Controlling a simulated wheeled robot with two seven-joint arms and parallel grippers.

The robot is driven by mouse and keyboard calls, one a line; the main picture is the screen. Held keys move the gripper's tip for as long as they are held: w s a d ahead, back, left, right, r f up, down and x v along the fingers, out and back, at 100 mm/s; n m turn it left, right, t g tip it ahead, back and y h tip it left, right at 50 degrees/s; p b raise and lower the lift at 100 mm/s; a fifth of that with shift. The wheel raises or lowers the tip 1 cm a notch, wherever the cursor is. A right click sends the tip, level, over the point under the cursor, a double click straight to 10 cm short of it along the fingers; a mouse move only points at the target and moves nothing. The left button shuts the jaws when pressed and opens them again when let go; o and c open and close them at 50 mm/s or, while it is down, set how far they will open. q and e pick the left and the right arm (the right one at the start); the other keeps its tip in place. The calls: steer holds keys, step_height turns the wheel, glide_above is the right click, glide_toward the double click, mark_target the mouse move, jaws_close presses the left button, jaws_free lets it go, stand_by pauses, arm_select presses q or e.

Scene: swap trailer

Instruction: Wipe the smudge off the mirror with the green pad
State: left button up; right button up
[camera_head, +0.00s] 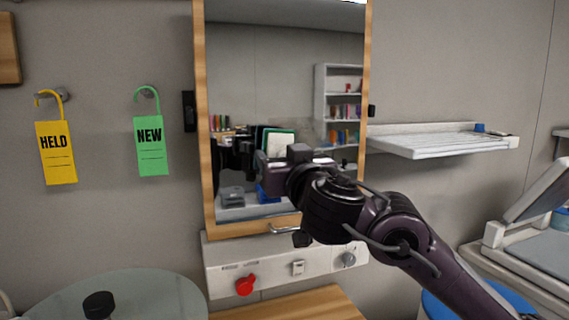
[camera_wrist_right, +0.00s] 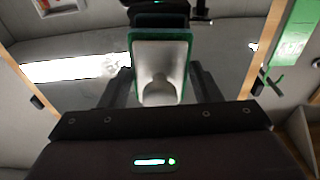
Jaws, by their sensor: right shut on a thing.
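The wood-framed mirror (camera_head: 290,60) hangs on the wall in the middle of the head view. My right gripper (camera_head: 268,172) is in front of its lower half, shut on the green pad (camera_head: 281,146). In the right wrist view the pad (camera_wrist_right: 173,55) shows its white back and green rim between the fingers of the right gripper (camera_wrist_right: 163,90). The pad's reflection shows beside it, apparently with a gap to the glass. My left gripper is not in view.
A panel with a red knob (camera_head: 245,285) is below the mirror. A yellow HELD tag (camera_head: 57,150) and a green NEW tag (camera_head: 151,145) hang at left. A white shelf (camera_head: 440,142) sticks out at right. A round glass-like top (camera_head: 150,295) stands at lower left.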

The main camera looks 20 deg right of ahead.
steer(key=shift+w+b, duration=0.5)
steer(key=shift+w, duration=0.45)
stand_by(0.6)
